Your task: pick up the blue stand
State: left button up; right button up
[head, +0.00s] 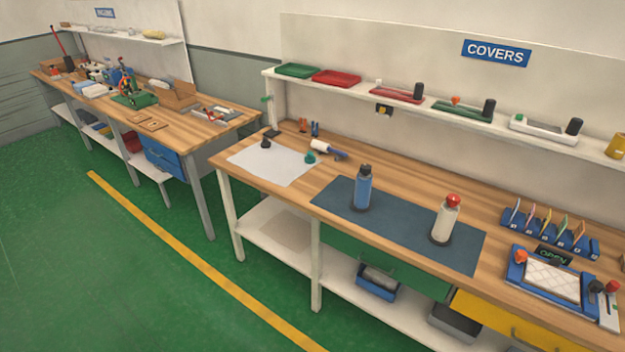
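A long blue rack (575,241) stands on the right part of the near workbench, towards the back. Several thin coloured cards stand upright in it. It looks most like the blue stand, but I cannot be sure. A blue-framed fixture (516,272) with a white quilted pad lies in front of it, close to the bench front edge, with red and black knobs. A small dark display with green letters sits between the two. Neither of my grippers is in view.
A dark blue mat (405,230) holds a blue bottle (362,188) and a white bottle (446,219) with a red top. A white sheet (268,165) lies left. A wall shelf (550,142) carries trays. Green floor with a yellow line (190,255) is clear in front.

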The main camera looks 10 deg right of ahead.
aim_at(361, 203)
jog(key=u, duration=0.2)
jog(key=i, duration=1.7)
jog(key=z, duration=0.55)
